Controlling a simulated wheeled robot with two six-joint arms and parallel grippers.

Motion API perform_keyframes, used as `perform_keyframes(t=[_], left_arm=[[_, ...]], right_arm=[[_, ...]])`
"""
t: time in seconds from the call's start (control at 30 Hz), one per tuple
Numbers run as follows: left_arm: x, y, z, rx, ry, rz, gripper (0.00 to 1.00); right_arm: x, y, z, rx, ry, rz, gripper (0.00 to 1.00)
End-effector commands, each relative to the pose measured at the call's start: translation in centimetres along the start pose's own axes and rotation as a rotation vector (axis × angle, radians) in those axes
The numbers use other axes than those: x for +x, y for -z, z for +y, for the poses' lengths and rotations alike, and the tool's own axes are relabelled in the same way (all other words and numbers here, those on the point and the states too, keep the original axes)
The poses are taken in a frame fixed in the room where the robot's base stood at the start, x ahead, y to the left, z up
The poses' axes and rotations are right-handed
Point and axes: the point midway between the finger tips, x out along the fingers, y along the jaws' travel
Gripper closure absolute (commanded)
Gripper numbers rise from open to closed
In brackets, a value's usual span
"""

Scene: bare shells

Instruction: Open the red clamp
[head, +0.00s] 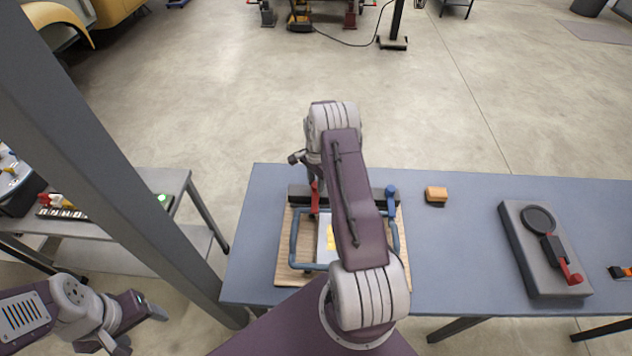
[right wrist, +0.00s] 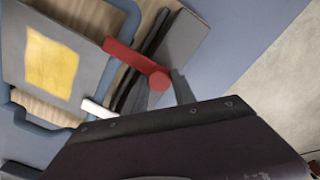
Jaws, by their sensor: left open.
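The red clamp (head: 315,198) stands at the back left of a wooden board (head: 283,270) on the blue-grey table. In the right wrist view its red lever (right wrist: 130,62) has a round end close to my right gripper's fingers (right wrist: 168,92). My right arm reaches over the board, and my right gripper (head: 307,168) is at the red clamp. Whether its fingers touch or hold the lever is unclear. A blue clamp (head: 391,193) stands at the board's back right. My left gripper (head: 139,329) is open and empty at the lower left, away from the table.
A blue frame (head: 294,240) and a pale sheet with a yellow patch (right wrist: 52,62) lie on the board. An orange block (head: 436,194) and a grey fixture with a red-tipped lever (head: 513,237) are to the right. A post (head: 110,160) stands left of the table (head: 460,250).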

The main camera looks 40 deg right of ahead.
Motion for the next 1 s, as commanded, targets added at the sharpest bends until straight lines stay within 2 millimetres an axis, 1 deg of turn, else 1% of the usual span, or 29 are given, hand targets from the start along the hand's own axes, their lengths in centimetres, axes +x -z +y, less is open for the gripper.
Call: perform_keyframes(t=[0.03,0.07,0.1,1.0], left_arm=[[0.0,0.0,0.0,0.0,0.0,0.0,0.34],[0.0,0.0,0.0,0.0,0.0,0.0,0.34],[0.0,0.0,0.0,0.0,0.0,0.0,0.34],[-0.04,0.0,0.0,0.0,0.0,0.0,0.34]], right_arm=[[-0.04,0.01,-0.11,0.0,0.003,0.001,0.91],[-0.05,0.01,-0.11,0.0,0.003,0.001,0.99],[-0.06,0.01,-0.12,0.0,0.003,0.001,1.0],[-0.25,0.04,-0.23,0.001,0.006,0.002,1.0]])
